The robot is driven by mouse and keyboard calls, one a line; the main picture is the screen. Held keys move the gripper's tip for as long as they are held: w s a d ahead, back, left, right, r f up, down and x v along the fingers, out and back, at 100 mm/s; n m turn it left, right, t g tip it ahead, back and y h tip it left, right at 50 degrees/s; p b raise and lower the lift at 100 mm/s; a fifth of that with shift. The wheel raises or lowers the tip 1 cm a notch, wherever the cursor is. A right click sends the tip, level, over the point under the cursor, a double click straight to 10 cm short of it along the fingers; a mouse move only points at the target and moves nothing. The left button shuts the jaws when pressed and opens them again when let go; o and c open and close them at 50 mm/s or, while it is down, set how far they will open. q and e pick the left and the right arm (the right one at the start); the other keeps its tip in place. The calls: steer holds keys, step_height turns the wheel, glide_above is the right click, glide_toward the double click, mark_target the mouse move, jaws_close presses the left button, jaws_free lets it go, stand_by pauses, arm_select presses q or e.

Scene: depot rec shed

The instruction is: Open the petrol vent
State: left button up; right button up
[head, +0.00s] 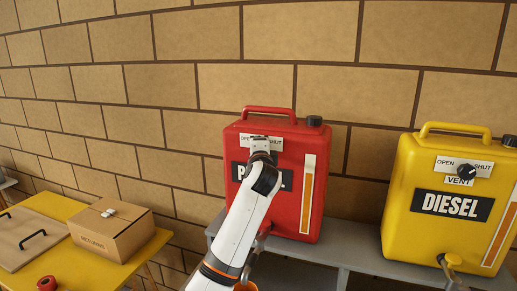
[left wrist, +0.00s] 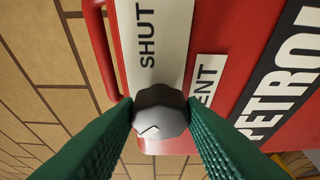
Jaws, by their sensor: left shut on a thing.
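The red petrol container (head: 275,225) stands on a grey shelf against the brick wall, with OPEN and SHUT on its white label. My left gripper (head: 262,146) is at the label and covers the vent knob in the head view. In the left wrist view the dark grey faceted knob (left wrist: 160,108) sits between the green fingers of my left gripper (left wrist: 161,112), which are shut on it. The SHUT end of the label (left wrist: 150,45) shows above the knob; OPEN is hidden there. A small white mark shows on the knob; its exact direction is unclear. My right gripper is not in view.
A yellow diesel container (head: 410,215) with its own vent knob (head: 466,171) stands to the right on the grey shelf (head: 350,258). An orange thing (head: 246,286) is partly hidden below.

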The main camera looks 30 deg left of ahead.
arm_select(q)
steer(key=o, duration=1)
steer(key=b+v, duration=0.4)
steer(key=v, duration=0.8)
